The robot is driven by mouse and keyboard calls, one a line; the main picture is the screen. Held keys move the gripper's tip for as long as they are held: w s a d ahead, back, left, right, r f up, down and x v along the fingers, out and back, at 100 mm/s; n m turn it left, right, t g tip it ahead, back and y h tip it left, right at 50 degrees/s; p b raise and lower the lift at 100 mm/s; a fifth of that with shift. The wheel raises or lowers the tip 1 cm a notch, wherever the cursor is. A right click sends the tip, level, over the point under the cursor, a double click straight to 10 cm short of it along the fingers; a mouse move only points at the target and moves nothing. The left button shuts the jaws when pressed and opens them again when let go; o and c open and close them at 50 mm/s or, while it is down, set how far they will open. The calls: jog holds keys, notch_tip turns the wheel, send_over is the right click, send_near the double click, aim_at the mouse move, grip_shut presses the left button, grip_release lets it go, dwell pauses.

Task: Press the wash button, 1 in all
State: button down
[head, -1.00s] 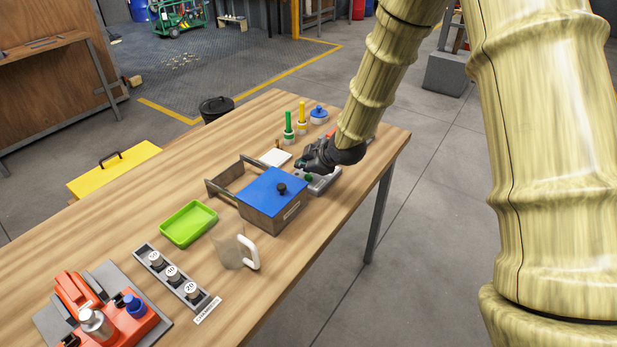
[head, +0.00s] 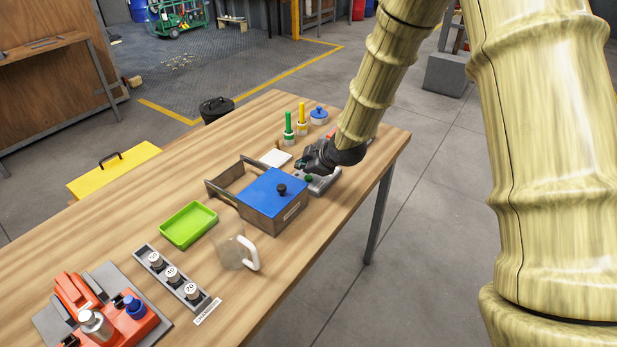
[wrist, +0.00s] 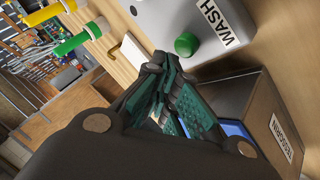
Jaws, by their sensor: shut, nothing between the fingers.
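The wash button is a green knob (wrist: 186,44) on a grey box (wrist: 165,18) labelled WASH in the wrist view. In the head view the green button (head: 309,178) shows on the grey box (head: 325,184) near the far right of the table, just past the blue-lidded box. My gripper (wrist: 160,62) is shut and empty, its fingertips close to the button, to its left in the wrist view. In the head view my gripper (head: 302,165) is just behind the button. I cannot tell whether the tips touch the box.
A box with a blue lid (head: 270,190) stands close beside the wash box.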

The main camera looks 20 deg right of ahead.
aim_at(306, 178)
jog(key=shift+f, duration=0.15)
jog(key=shift+f, duration=0.3)
jog(key=shift+f+b, duration=0.45)
jog(key=shift+f, duration=0.05)
dwell(1.1)
jog(key=shift+r, duration=0.1)
jog(key=shift+r+p, duration=0.7)
jog(key=shift+r, duration=0.15)
jog(key=shift+r, duration=0.1)
jog(key=shift+r+p, duration=1.75)
jog(key=shift+r, duration=0.65)
jog(key=shift+r, duration=0.1)
